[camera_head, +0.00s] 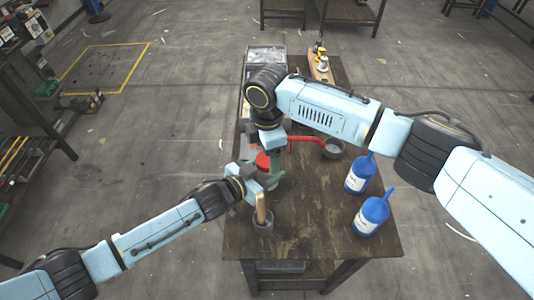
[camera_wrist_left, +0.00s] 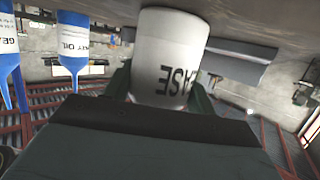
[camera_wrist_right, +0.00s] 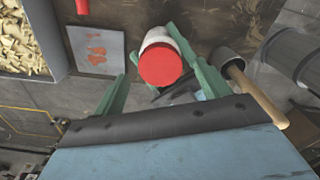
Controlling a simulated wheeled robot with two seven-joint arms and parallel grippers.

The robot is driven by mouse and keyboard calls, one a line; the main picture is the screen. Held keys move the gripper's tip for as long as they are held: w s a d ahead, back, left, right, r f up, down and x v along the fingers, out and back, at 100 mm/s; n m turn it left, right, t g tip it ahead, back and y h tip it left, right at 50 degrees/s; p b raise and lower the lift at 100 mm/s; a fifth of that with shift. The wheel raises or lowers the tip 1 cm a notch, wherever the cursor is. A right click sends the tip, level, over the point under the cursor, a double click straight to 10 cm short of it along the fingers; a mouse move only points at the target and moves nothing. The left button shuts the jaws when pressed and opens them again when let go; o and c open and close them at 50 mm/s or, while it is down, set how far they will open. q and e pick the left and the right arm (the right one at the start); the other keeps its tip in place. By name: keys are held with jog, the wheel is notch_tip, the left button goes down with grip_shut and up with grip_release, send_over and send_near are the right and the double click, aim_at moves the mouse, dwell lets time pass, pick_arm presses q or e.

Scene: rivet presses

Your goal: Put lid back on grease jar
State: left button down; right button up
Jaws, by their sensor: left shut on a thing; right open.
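The white grease jar (camera_wrist_left: 170,60) stands between the green fingers of my left gripper (camera_wrist_left: 160,85), which is shut on it. The red lid (camera_wrist_right: 160,66) covers the end of the jar facing my right wrist camera, with white jar wall behind it; I cannot tell whether it is fully seated. In the head view the red lid (camera_head: 262,160) shows beside my left gripper (camera_head: 275,180). My right gripper (camera_wrist_right: 160,90) is open and empty, its fingers spread to either side of the lid. It also shows in the head view (camera_head: 276,150), pointing down above the jar.
Two blue oil bottles (camera_head: 358,175) (camera_head: 372,215) stand on the right of the table (camera_head: 310,235). A wooden-handled tool (camera_head: 261,206) stands near the front, close to my left gripper. A red-handled grey item (camera_head: 333,148) lies behind. A tray (camera_head: 265,55) is at the back.

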notch_tip(320, 180, up, 10)
jog(key=shift+r, duration=0.15)
pick_arm(q)
jog(key=shift+c, duration=2.1)
grip_release()
jog(key=shift+a, duration=0.1)
jog(key=p+v, duration=0.1)
jog(key=v, duration=1.2)
jog(key=shift+r+p, duration=0.15)
jog(key=shift+p, duration=0.15)
pick_arm(e)
jog(key=shift+r, duration=0.8)
pick_arm(q)
jog(key=shift+s, duration=0.1)
